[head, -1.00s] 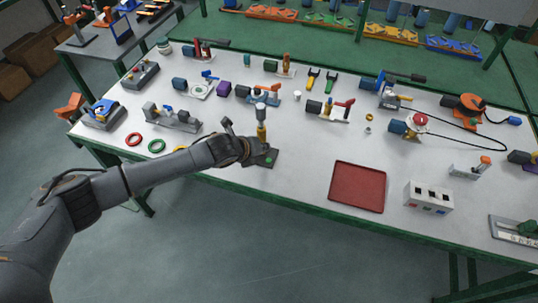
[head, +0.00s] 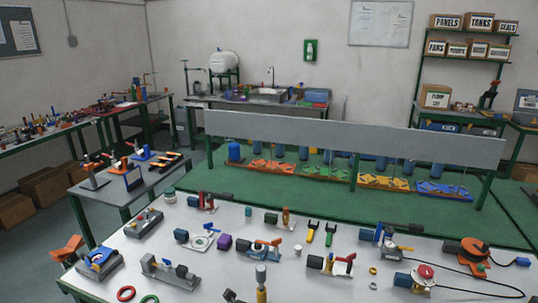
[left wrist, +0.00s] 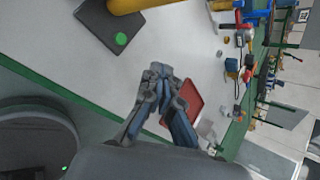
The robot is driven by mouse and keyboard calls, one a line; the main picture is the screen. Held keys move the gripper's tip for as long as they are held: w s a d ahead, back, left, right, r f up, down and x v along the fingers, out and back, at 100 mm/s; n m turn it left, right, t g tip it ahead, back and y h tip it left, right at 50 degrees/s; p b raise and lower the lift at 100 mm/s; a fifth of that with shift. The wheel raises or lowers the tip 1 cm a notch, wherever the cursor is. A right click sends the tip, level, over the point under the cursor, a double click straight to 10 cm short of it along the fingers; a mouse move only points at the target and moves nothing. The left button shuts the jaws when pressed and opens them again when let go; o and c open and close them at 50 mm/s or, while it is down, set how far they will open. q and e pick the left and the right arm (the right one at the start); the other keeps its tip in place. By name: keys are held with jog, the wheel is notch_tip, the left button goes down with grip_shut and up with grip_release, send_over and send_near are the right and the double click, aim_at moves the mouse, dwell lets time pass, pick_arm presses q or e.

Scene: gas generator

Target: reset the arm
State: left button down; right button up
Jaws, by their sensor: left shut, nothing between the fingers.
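My left gripper (left wrist: 160,88) shows in the left wrist view with its fingers together and nothing between them. It is over or near the front part of the white table. A dark plate with a green button (left wrist: 120,39) and a thick yellow post (left wrist: 135,4) lie beyond it at the top left. The red tray (left wrist: 187,100) is partly hidden behind the fingers. In the head view my left arm is not clearly visible. My right gripper is in neither view.
The white worktable (head: 205,272) holds several devices, including an orange reel (head: 467,252). A grey panel (head: 350,136) stands behind it. A side table (head: 120,186) is at left. The green table edge (left wrist: 50,90) runs beside my arm.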

pick_arm(q)
jog(key=s+d+r+n, duration=0.2)
jog(key=s+d+n, duration=0.1)
jog(key=s+n, duration=0.9)
jog(key=s+a+n+g+y, duration=0.2)
jog(key=s+a+n+y, duration=0.1)
jog(key=s+a+n, duration=0.75)
jog(key=s+a+n+g+y, duration=0.1)
jog(key=s+a+n+y, duration=0.2)
jog(key=s+a+n, duration=0.8)
jog(key=a+f+m+g+b, duration=0.2)
jog(key=a+f+m+b, duration=0.1)
jog(key=f, duration=2.7)
jog(key=s+a+f+b, duration=0.1)
jog(key=s+a+f, duration=0.2)
jog(key=s+f, duration=1.2)
notch_tip(320, 180, down, 2)
jog(key=shift+s+f+g, duration=0.1)
jog(key=shift+s+g, duration=0.2)
jog(key=shift+g, duration=0.1)
